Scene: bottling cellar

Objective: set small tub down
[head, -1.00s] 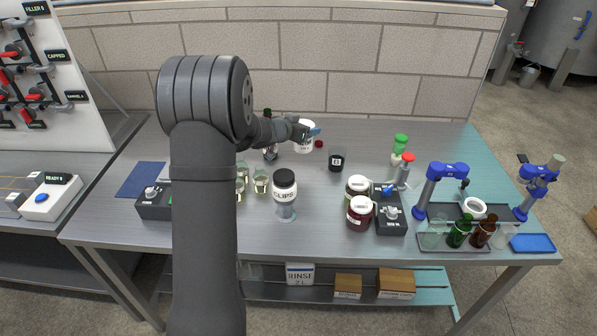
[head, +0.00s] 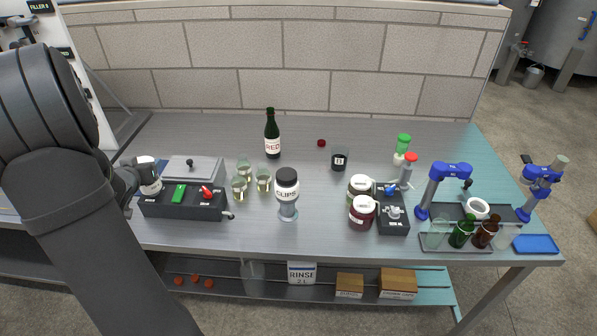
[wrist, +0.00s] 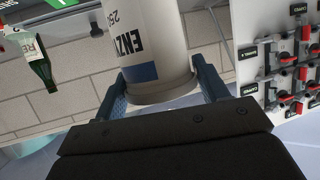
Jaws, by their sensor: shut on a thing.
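The small tub (head: 150,184) is white with a dark label band. My gripper (wrist: 160,88) is shut on it, one blue finger on each side, as the wrist view shows. There the tub (wrist: 150,40) carries dark upside-down lettering starting "ENZ" and a dark blue block. In the head view my gripper (head: 133,184) is at the left of the table, next to the left end of the black control box. How high the tub is over the table cannot be told. My arm hides much of the table's left end.
The black control box (head: 160,207) has a green button and a red lever; a grey lidded box (head: 195,168) stands behind it. Several glasses (head: 240,187), the green RED bottle (head: 272,140) and the CLIPS jar (head: 287,190) stand further right.

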